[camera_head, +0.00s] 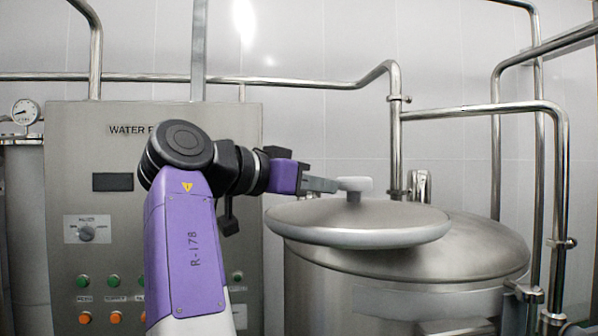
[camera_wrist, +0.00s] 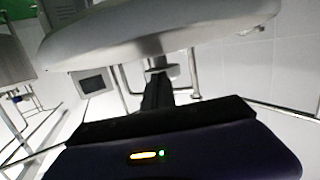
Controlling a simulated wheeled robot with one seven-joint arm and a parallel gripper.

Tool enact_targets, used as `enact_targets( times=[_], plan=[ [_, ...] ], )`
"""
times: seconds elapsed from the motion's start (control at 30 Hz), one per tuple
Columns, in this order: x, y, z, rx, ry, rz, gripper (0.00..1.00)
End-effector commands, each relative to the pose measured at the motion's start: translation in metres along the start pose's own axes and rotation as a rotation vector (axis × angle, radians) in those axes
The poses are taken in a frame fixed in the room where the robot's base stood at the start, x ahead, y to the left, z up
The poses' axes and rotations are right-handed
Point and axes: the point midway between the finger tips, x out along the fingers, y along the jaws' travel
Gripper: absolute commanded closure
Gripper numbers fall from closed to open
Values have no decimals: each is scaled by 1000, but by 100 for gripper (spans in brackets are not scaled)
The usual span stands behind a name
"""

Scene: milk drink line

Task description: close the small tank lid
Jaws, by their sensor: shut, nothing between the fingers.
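The small tank lid (camera_head: 358,224) is a round grey metal disc with a pale rim, at the top left of the steel tank (camera_head: 345,285). It overhangs the tank's left edge. In the wrist view a large pale round surface, seemingly the lid (camera_wrist: 110,38), fills the top, beyond my shut fingers (camera_wrist: 157,88).
A steel control cabinet (camera_head: 75,180) with knobs and coloured buttons stands behind my arm at left. Steel pipes (camera_head: 480,110) run above and to the right of the tank. The space above the lid is largely free below the wall pipe.

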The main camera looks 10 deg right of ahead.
Motion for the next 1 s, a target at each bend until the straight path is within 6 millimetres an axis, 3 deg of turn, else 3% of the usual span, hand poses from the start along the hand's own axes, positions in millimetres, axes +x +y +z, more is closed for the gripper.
enact_targets(
  times=[0.23,0.73,1.0],
  plan=[
    [21,0,-1,-1,0,-1,100],
    [24,0,0,0,0,-7,100],
    [32,6,1,-11,0,-91,100]
  ],
)
